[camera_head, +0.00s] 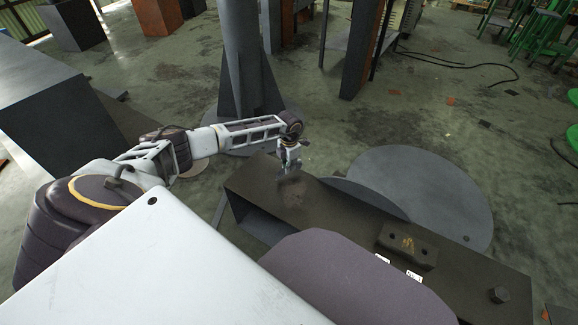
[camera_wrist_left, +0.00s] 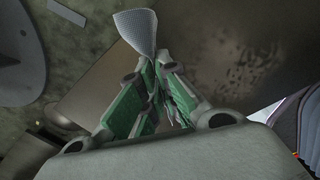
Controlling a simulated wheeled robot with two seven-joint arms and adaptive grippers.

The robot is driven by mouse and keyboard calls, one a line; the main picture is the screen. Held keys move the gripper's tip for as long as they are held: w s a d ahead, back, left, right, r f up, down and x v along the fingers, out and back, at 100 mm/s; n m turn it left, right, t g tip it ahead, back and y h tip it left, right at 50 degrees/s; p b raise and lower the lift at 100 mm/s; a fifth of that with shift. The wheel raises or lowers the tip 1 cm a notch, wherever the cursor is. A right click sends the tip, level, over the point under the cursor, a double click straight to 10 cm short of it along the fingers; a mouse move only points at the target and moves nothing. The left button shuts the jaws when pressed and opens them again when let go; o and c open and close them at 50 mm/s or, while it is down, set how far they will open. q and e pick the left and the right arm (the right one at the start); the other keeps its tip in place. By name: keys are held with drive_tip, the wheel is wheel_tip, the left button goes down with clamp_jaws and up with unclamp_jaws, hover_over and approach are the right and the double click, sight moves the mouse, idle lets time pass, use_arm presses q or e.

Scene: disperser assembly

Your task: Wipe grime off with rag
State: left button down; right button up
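The grime is a patch of dark, blotchy spots (camera_head: 294,193) on the left end of a long dark metal beam (camera_head: 345,210). In the left wrist view the grime (camera_wrist_left: 240,68) lies right of the fingers. My left gripper (camera_head: 289,172) is over the beam's left end, close to the grime. In the wrist view its green-padded fingers (camera_wrist_left: 153,66) meet around the lower end of a pale grey, mesh-textured rag (camera_wrist_left: 137,27). I cannot tell whether the rag touches the beam. My right gripper is not in view.
A dark block with two holes (camera_head: 407,247) and a bolt (camera_head: 499,295) stand on the beam further right. A flat grey disc (camera_head: 425,190) lies behind it. A tall grey column (camera_head: 240,65) stands behind my left arm. Cables (camera_head: 470,67) lie on the floor.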

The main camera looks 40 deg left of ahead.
use_arm(q)
drive_tip(key=shift+f, duration=0.5)
drive_tip(key=c, duration=0.6)
unclamp_jaws()
drive_tip(key=shift+c, duration=0.2)
